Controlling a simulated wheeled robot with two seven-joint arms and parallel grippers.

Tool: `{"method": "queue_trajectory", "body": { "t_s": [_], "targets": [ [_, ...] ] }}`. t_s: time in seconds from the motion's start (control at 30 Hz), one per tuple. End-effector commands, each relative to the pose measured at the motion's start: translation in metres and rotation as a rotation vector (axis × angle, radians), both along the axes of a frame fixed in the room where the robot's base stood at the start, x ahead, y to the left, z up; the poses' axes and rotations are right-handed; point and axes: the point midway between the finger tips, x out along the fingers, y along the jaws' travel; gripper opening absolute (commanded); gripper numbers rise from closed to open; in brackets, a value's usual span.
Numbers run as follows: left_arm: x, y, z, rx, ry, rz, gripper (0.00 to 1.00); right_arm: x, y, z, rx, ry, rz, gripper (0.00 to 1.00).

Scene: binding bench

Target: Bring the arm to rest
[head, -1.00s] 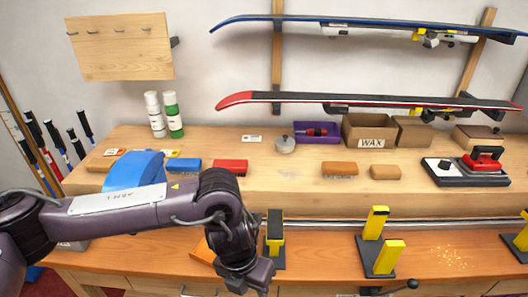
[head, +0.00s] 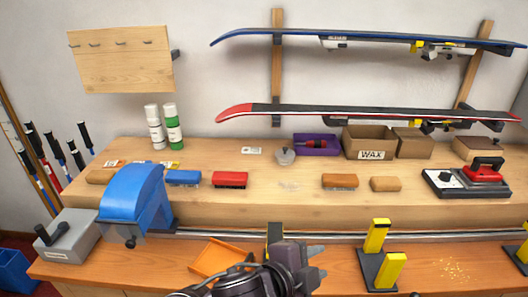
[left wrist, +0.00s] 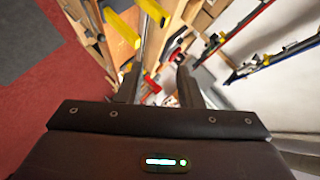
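My left arm comes in at the bottom middle of the head view, with only its wrist part and gripper showing. My left gripper (head: 319,262) points to the right, low over the front of the bench, between the orange tray and the yellow-topped clamps. Its two fingers are apart with nothing between them. In the left wrist view the fingers of the gripper (left wrist: 158,70) also stand apart and empty, with the bench tilted beyond them. My right gripper is in neither view.
Yellow-and-black clamps (head: 381,258) stand on the bench to the gripper's right. An orange tray (head: 215,259) lies left of it, and a blue clamp-like tool (head: 135,200) farther left. A raised shelf behind holds brushes and a red iron (head: 483,171). Skis hang on the wall.

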Motion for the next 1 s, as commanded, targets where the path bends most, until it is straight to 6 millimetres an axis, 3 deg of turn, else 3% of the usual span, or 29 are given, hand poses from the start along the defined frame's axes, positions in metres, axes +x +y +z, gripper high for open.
{"method": "queue_trajectory", "body": {
  "t_s": [0.13, 0.3, 0.5, 0.77, 1.0],
  "targets": [
    [0.012, 0.081, -0.036, -0.124, 0.301, 0.404, 0.33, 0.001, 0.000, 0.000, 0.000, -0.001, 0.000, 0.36],
    [-0.009, 0.171, -0.087, -0.194, 0.595, 0.809, 0.33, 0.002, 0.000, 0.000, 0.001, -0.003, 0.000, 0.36],
    [-0.050, 0.236, -0.126, -0.218, 0.809, 1.114, 0.33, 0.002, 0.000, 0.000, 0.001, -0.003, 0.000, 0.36],
    [-0.108, 0.293, -0.156, -0.221, 1.004, 1.415, 0.33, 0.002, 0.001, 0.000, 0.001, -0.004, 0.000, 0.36],
    [-0.087, 0.287, -0.230, -0.198, 1.014, 1.399, 0.33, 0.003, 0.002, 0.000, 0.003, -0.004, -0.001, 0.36]
  ]
}}
